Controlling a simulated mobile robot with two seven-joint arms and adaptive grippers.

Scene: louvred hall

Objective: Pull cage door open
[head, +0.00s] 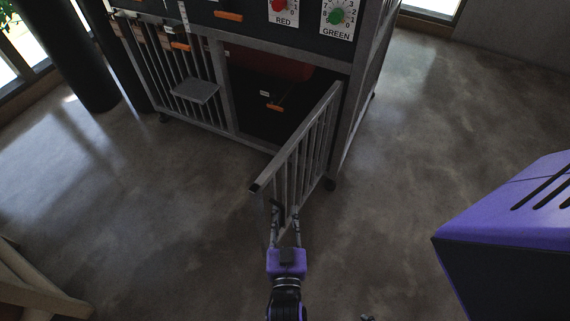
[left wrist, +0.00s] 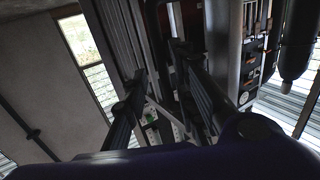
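The cage door (head: 303,150), a grey barred gate, stands swung well open in the head view, angled out from the cage's right post. Its dark handle (head: 277,206) is near the door's free edge, low down. My left gripper (head: 285,212) is at that free edge by the handle, its two fingers apart. In the left wrist view the fingers (left wrist: 165,105) are also wide apart, and I see nothing clamped between them. Whether a finger touches the door I cannot tell. A small dark tip at the bottom edge of the head view may be my right gripper (head: 367,317).
The cage (head: 230,90) has an open right bay with a reddish roll (head: 270,64) inside and a closed barred left bay with a small grey shelf (head: 195,90). Red and green dials sit above. A wooden piece (head: 35,290) stands lower left.

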